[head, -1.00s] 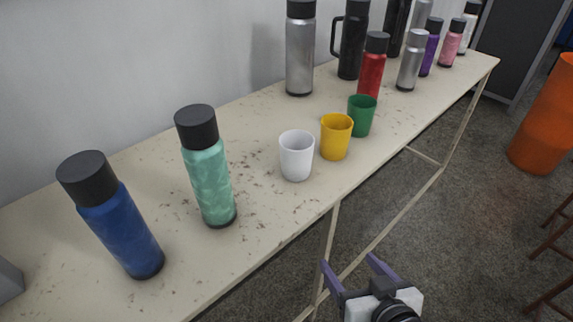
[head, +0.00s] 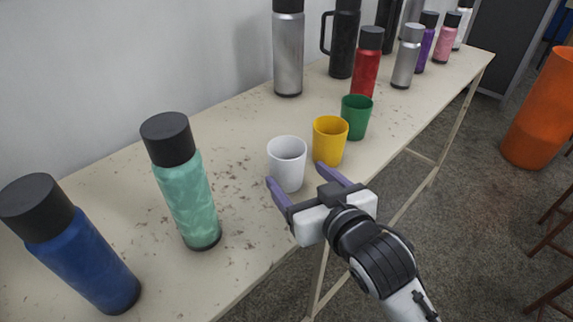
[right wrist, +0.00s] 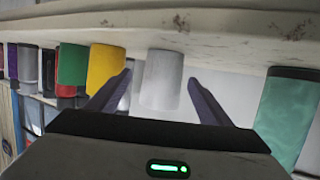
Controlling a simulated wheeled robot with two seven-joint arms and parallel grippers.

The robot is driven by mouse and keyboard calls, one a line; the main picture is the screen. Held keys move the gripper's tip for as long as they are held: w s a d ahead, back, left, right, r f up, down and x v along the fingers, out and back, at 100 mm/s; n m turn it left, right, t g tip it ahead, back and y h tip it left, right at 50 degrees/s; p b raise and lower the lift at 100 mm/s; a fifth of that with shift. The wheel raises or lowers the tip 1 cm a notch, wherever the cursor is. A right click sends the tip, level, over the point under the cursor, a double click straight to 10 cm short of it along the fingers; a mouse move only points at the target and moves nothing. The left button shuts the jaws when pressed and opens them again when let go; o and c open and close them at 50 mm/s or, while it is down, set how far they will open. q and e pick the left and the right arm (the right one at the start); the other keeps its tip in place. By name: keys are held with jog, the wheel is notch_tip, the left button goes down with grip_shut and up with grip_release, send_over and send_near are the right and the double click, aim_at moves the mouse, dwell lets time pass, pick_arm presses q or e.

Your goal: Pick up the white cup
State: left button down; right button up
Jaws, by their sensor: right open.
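The white cup (head: 287,163) stands upright on the table near its front edge, left of the yellow cup (head: 329,141). My right gripper (head: 305,178) is open at the front edge, its purple fingers pointing toward the white cup. In the right wrist view the white cup (right wrist: 162,79) shows upside down between and beyond the two fingers (right wrist: 160,95). In the head view the left fingertip overlaps the cup's lower left side; I cannot tell whether it touches. My left gripper is not in view.
A green cup (head: 356,117) stands beyond the yellow one. A teal bottle (head: 188,189) and a blue bottle (head: 84,255) stand to the left on the worn table (head: 120,171). A red bottle (head: 366,66) and several others stand farther back. An orange container (head: 540,115) is at right.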

jog(key=x, duration=0.5)
jog(key=shift+w+a+f, duration=0.15)
jog(key=shift+a, duration=0.25)
jog(key=c, duration=1.1)
